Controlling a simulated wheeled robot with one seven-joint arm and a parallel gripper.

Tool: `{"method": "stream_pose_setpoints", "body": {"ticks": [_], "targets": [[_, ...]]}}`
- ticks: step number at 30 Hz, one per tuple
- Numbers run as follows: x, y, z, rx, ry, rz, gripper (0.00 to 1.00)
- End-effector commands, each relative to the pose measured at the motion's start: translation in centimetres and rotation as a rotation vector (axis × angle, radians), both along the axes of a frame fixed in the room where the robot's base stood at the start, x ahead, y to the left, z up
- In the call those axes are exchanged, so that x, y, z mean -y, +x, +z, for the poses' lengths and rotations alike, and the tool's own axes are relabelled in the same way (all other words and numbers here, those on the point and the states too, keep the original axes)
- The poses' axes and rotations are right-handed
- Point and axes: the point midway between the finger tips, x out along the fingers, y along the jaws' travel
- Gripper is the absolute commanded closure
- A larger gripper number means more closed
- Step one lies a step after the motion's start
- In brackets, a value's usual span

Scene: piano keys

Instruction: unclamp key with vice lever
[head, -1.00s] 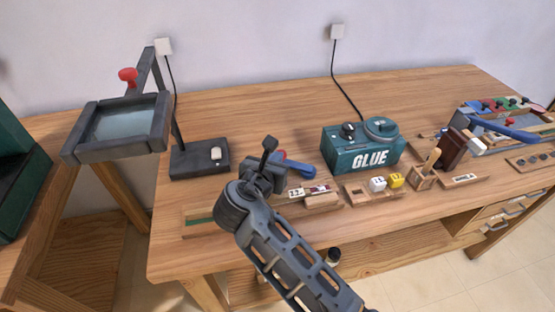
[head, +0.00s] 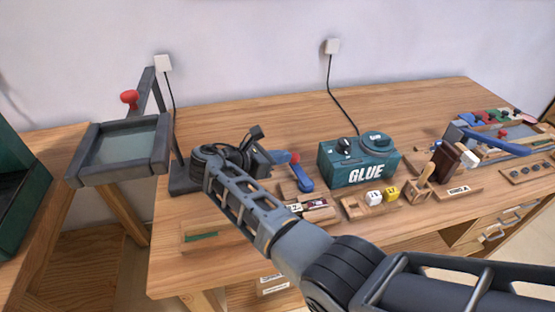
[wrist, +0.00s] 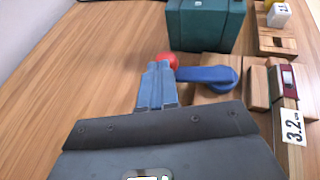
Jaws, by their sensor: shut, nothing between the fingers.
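The vice has a blue lever (head: 304,181) with a red knob (head: 295,157) on its end. In the wrist view the blue lever (wrist: 207,76) runs right from the red knob (wrist: 168,60). My gripper (head: 286,157) is shut and empty, its fingertips right at the knob's left side. The wrist view shows the closed fingers (wrist: 157,68) overlapping the knob; whether they touch it is not certain. Wooden vice blocks (wrist: 257,86) lie right of the lever, beside a maroon-and-white piece (wrist: 288,78), probably the key, near a "3.2" label (wrist: 293,126).
The teal GLUE box (head: 358,161) stands behind and right of the vice. White and yellow dice (head: 391,193) sit in a wooden holder to its front. A framed magnifier (head: 122,149) stands at the left.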

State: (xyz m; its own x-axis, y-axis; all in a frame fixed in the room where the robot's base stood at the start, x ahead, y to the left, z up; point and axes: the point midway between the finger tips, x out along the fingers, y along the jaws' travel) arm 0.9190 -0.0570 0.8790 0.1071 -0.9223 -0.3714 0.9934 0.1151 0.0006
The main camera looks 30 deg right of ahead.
Motion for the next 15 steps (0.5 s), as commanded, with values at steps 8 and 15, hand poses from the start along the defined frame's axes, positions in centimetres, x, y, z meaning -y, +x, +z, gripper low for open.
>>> {"method": "stream_pose_setpoints", "body": {"ticks": [8, 15], "targets": [[0.8, 0.15, -0.12, -0.001, 0.0, 0.003, 1.0], [1.05, 0.23, -0.12, -0.001, 0.0, 0.004, 1.0]]}}
